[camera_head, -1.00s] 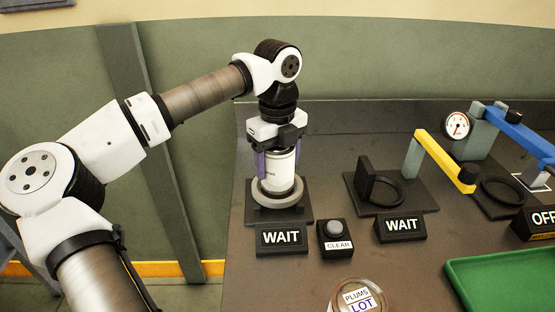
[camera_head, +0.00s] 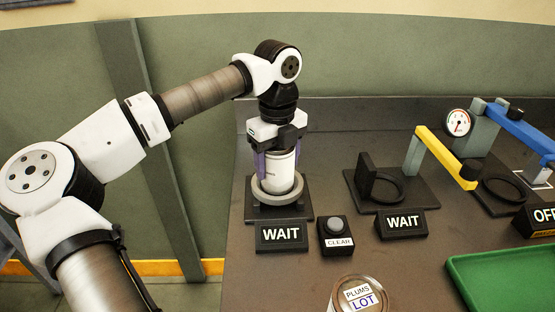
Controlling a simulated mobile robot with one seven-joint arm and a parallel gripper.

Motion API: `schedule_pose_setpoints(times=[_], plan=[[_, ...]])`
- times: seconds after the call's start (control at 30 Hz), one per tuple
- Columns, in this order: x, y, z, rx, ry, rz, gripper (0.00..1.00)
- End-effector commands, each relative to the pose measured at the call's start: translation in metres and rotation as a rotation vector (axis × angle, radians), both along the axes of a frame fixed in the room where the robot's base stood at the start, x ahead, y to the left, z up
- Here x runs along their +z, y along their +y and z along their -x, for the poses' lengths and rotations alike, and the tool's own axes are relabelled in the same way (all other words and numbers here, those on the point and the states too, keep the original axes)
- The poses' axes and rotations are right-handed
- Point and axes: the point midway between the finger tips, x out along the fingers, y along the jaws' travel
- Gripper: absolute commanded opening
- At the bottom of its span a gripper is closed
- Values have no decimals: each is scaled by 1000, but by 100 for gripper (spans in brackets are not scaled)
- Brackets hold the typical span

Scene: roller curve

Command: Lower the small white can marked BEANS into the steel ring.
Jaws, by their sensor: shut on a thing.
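The small white can (camera_head: 278,174) is upright in my gripper (camera_head: 278,165), at the left of the table. Its purple-sided fingers are shut on it from both sides. The lettering on the can is too small to read. The steel ring (camera_head: 277,197) is a light grey ring on a black base. The lower part of the can sits within the ring's outline, and the ring's front hides its bottom edge. I cannot tell whether the can touches the base.
A sign reading WAIT (camera_head: 281,236) stands before the ring, beside a CLEAR button (camera_head: 336,236). A dark ring fixture (camera_head: 388,188) with a second WAIT sign is to the right. A jar labelled PLUMS LOT (camera_head: 361,295) and a green tray (camera_head: 505,280) are nearer.

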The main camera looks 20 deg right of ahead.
Motion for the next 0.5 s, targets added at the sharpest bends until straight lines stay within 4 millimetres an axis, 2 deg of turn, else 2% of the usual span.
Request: schedule_pose_setpoints(times=[0.5], plan=[[-5, 0, 0, 0, -1, 1, 30]])
